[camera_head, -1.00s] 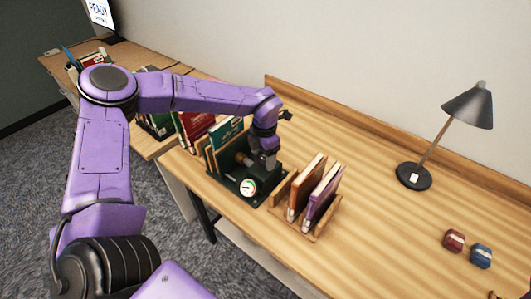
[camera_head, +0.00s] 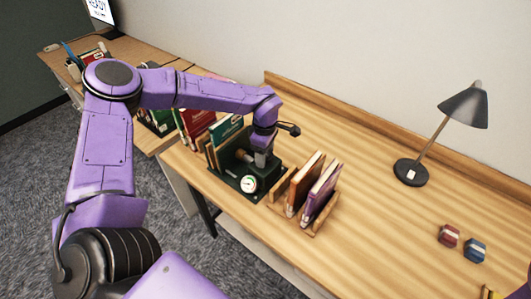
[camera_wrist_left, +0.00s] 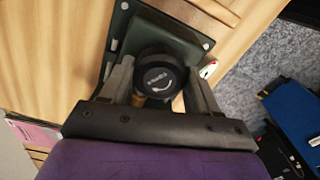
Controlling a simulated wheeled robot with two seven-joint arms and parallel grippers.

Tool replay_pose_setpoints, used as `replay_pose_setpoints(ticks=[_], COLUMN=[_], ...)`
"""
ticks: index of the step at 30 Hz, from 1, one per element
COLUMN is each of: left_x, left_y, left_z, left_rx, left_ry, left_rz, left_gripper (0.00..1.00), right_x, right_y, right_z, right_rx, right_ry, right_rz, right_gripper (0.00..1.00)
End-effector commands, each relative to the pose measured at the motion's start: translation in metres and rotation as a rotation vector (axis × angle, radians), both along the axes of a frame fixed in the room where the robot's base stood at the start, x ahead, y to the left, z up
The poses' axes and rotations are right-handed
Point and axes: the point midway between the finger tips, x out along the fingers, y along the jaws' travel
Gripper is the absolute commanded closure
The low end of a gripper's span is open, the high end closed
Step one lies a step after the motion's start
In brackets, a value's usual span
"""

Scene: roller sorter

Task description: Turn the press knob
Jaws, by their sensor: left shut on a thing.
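The press is a dark green device with a white dial gauge (camera_head: 249,184) at its front, standing on the wooden desk between book holders. Its round black knob (camera_wrist_left: 159,77) carries a pale curved mark and shows in the left wrist view. My left gripper (camera_head: 260,160) points down over the press, and it also shows in the left wrist view (camera_wrist_left: 158,82) with one finger on each side of the knob, shut on it. My right gripper is not in view.
A wooden holder (camera_head: 309,228) with several books stands close right of the press. More books (camera_head: 197,120) stand to its left. A desk lamp (camera_head: 411,172) and red (camera_head: 448,235) and blue (camera_head: 475,250) small items are at the right. The middle of the desk is clear.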

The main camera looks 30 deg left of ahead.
Motion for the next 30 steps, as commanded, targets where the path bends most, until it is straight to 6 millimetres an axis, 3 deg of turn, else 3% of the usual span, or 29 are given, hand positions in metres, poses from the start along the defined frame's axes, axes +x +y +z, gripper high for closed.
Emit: replay_pose_setpoints(ticks=[18, 30], left_x=[-0.0038, -0.0033], left_y=[0.0004, 0.0004], left_z=[-0.0045, -0.0040], left_rx=[-0.002, -0.003], left_ry=[0.014, 0.013], left_rz=[-0.567, -0.802], left_gripper=[0.70, 0.70], right_x=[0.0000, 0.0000], right_y=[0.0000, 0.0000], right_z=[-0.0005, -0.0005], right_rx=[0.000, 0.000], right_ry=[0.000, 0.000], right_rz=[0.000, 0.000], right_gripper=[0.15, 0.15])
